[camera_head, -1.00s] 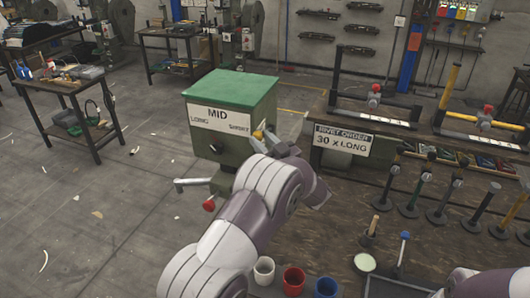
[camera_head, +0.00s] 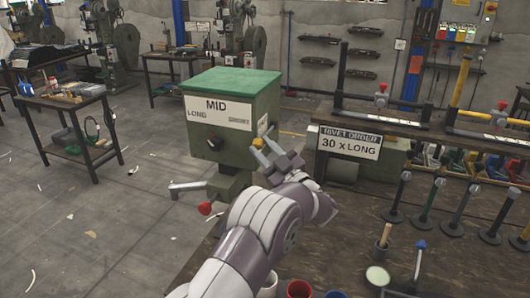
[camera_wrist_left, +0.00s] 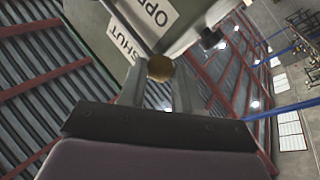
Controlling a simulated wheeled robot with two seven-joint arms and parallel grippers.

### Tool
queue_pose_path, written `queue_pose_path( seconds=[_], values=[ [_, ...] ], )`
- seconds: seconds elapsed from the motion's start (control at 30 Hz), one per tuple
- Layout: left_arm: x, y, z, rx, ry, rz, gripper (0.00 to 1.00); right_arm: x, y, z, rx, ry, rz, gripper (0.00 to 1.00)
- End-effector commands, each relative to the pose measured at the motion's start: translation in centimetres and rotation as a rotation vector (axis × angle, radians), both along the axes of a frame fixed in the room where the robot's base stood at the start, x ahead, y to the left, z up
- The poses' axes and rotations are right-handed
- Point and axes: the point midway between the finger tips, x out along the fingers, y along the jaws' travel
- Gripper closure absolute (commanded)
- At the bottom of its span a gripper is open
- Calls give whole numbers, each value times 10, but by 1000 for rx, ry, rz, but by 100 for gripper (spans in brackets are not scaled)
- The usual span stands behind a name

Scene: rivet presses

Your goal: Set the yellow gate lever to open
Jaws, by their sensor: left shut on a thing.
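The yellow gate lever (camera_head: 257,143) sits at the lower right side of a green hopper box (camera_head: 208,150). In the left wrist view its rounded, dull-yellow knob (camera_wrist_left: 160,68) lies between my finger tips. My left gripper (camera_head: 268,148) is shut on this knob, and the fingers partly hide it in the head view. The left wrist view also shows a white plate with the words OPEN (camera_wrist_left: 150,14) and SHUT (camera_wrist_left: 126,42) on the box above the knob. The lever's exact setting cannot be told. My right gripper is out of view.
A crank with a red knob (camera_head: 205,208) hangs below. A sign (camera_head: 348,142) reads 30 x LONG. Several upright tools and cups stand on the bench (camera_head: 335,235) at right.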

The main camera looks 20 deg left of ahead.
Motion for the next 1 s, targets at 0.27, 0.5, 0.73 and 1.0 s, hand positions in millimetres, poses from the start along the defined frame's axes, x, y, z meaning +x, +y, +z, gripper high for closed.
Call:
queue_pose_path(
  seconds=[0.27,0.5,0.73,1.0],
  values=[
    [0,1,0,-1,2,0,41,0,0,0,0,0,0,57],
    [0,-1,-1,0,1,0,41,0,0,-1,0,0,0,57],
    [-21,-38,-22,-1,2,-4,41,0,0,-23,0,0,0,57],
    [-52,-90,-41,-2,3,-1,41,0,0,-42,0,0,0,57]
  ],
)
